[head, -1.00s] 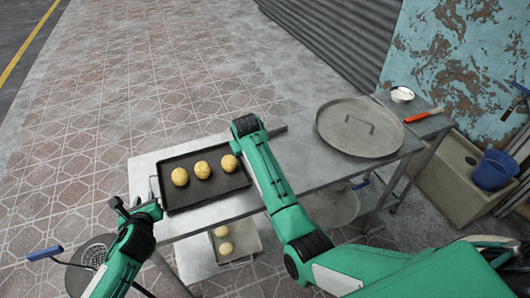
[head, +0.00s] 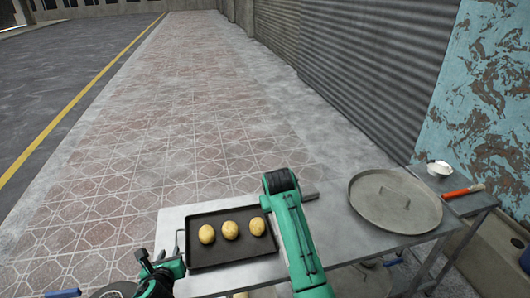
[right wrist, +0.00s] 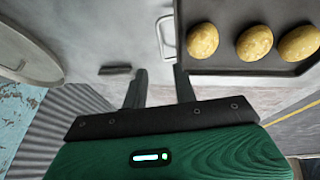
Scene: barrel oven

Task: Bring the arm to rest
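My left gripper (head: 150,262) is at the lower left in the head view, beside the left edge of the black tray (head: 212,261). Its two dark fingers look apart, with nothing seen between them. My right arm reaches over the metal table (head: 172,222) between the tray and the round lid; its gripper is hidden by the arm there. In the right wrist view my right gripper (right wrist: 161,88) is open and empty above the table, near the tray's wire handle (right wrist: 166,37).
Several pale rolls (head: 230,230) lie in the tray. A round metal lid (head: 395,202) lies at the table's right. A white bowl (head: 438,168) and a red-handled tool (head: 462,191) are on a side stand. Tiled pavement beyond the table is clear.

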